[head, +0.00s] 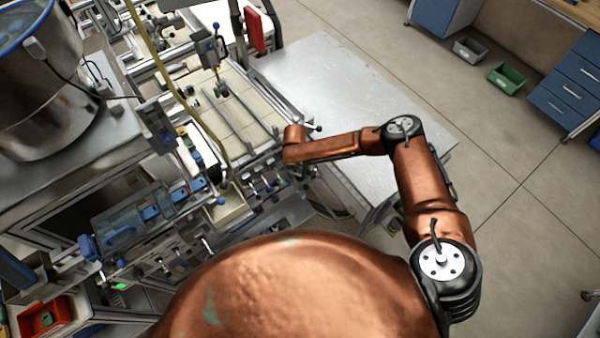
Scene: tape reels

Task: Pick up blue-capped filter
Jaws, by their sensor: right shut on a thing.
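My right arm reaches in from the right, and its wrist is over the front right corner of the machine. My right gripper (300,171) hangs below the wrist, small and partly hidden by it. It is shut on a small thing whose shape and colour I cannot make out. I cannot pick out a blue-capped filter for certain among the many small blue parts here. My left gripper is not in view.
The machine bed (240,118) with pale plates and rails lies left of my wrist. A bare metal table (330,85) stands behind my forearm. A large steel bowl (40,95) is at upper left. Grey (469,49) and green (507,78) bins sit on open floor at upper right.

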